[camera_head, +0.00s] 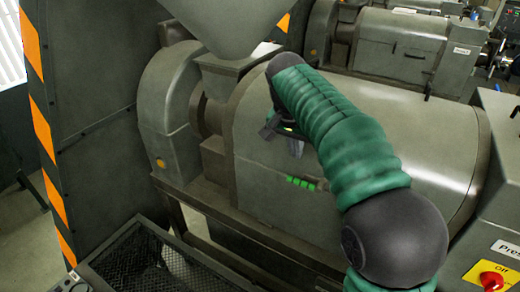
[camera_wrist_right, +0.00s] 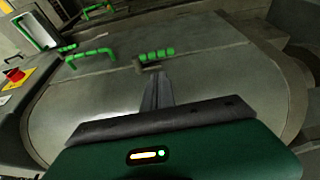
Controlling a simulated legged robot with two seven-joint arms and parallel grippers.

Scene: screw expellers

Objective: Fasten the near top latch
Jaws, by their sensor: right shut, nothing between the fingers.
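The screw expeller's rounded grey cover (camera_head: 262,150) fills the middle of the head view. A latch with a ribbed green grip (camera_head: 302,183) sits low on its near face. In the right wrist view a ribbed green latch grip (camera_wrist_right: 157,54) lies just beyond the fingertips, with a small metal piece below it; I cannot tell if it is the same latch. My right gripper (camera_head: 282,138) is over the cover, partly hidden by my green-sleeved arm. In the wrist view its fingers (camera_wrist_right: 157,80) are together and empty, apart from the grip. My left gripper is out of view.
The wrist view also shows a green bar handle (camera_wrist_right: 90,56) and another ribbed green grip (camera_wrist_right: 67,48). A hopper (camera_head: 228,25) stands above the cover's left end. A red switch (camera_head: 491,281) is at the lower right, and a black mesh tray (camera_head: 150,262) at the lower left.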

